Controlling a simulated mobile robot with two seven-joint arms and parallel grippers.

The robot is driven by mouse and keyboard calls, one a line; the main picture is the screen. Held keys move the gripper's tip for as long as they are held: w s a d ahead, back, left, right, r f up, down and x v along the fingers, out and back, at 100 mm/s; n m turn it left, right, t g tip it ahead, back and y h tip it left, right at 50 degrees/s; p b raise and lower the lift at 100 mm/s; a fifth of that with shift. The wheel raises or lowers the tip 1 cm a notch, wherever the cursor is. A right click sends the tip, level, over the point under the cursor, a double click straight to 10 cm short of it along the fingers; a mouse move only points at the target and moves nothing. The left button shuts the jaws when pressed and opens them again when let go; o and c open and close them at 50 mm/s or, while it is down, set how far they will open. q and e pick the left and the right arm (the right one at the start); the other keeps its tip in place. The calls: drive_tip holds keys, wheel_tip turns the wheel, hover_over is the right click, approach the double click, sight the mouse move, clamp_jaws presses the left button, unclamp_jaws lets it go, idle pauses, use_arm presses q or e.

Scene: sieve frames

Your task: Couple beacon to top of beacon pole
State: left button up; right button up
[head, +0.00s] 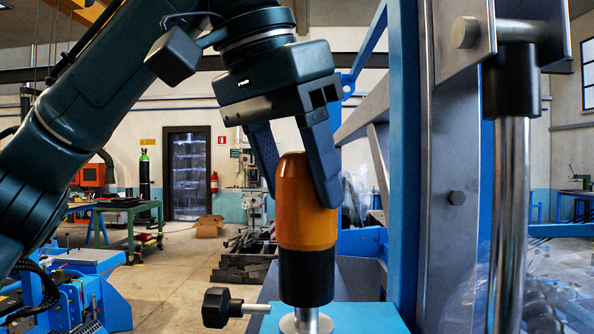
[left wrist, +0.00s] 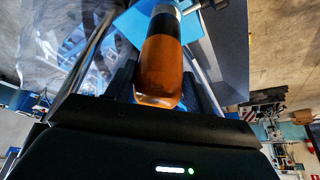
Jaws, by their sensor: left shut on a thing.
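The beacon (head: 306,215) is an amber, round-topped cylinder with a black lower collar, standing upright. It also shows in the left wrist view (left wrist: 160,68). My left gripper (head: 296,180) comes down from above and is shut on the beacon's amber part, one finger on each side. Directly below the black collar is the silver top of the beacon pole (head: 306,322), in line with the beacon. The collar appears to meet the pole top, but I cannot tell whether it is seated. Most of the pole is below the picture. My right gripper does not show.
A black clamp knob (head: 217,307) sticks out left of the pole at a blue bracket. A blue and grey upright frame (head: 440,170) and a shiny metal post (head: 510,210) stand close on the right. The floor to the left is partly clear.

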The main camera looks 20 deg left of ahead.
use_arm(q)
drive_tip(key=shift+f, duration=0.15)
drive_tip(key=shift+f+b, duration=0.75)
drive_tip(key=shift+f, duration=0.5)
drive_tip(key=o, duration=1.3)
drive_tip(key=shift+c, duration=0.2)
